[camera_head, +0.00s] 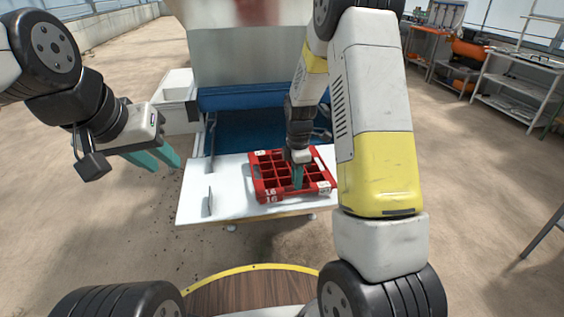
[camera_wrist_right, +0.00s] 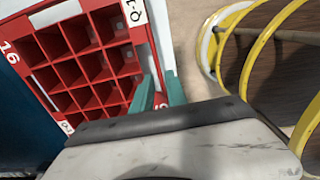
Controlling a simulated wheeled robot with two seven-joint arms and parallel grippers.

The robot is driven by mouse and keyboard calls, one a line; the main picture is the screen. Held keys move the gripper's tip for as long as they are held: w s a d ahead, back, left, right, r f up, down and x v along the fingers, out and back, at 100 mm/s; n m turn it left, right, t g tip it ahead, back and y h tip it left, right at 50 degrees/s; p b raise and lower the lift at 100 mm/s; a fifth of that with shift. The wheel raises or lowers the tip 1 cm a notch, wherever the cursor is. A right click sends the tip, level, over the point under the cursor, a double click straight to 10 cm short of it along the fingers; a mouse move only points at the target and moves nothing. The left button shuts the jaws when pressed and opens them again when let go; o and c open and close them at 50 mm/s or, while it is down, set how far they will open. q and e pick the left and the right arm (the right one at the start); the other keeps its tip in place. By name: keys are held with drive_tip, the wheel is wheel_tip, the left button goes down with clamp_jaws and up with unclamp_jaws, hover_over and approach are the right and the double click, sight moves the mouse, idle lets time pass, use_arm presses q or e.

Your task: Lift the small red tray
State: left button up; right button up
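The small red tray (camera_head: 262,191) is a grid of open square cells with white number labels. It lies flat on the white table in front of the blue machine, and also shows in the right wrist view (camera_wrist_right: 101,49). My right gripper (camera_head: 298,182) points down at the tray, with green fingers at its near side. In the right wrist view its fingers (camera_wrist_right: 160,90) stand on either side of the tray's edge wall; whether they press on it cannot be told. My left gripper (camera_head: 165,167) is open and empty, left of the table.
The white table (camera_head: 230,212) has bare room left of the tray and a slot there. A blue and white machine (camera_head: 235,100) stands behind. Shelves (camera_head: 510,90) and an orange bench are at the far right. A yellow-rimmed round surface (camera_head: 250,285) is in front.

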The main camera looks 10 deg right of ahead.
drive_tip(key=f, duration=0.5)
drive_tip(key=shift+w+d+f, duration=0.1)
drive_tip(key=shift+d+f, duration=0.2)
drive_tip(key=shift+d, duration=0.1)
clamp_jaws()
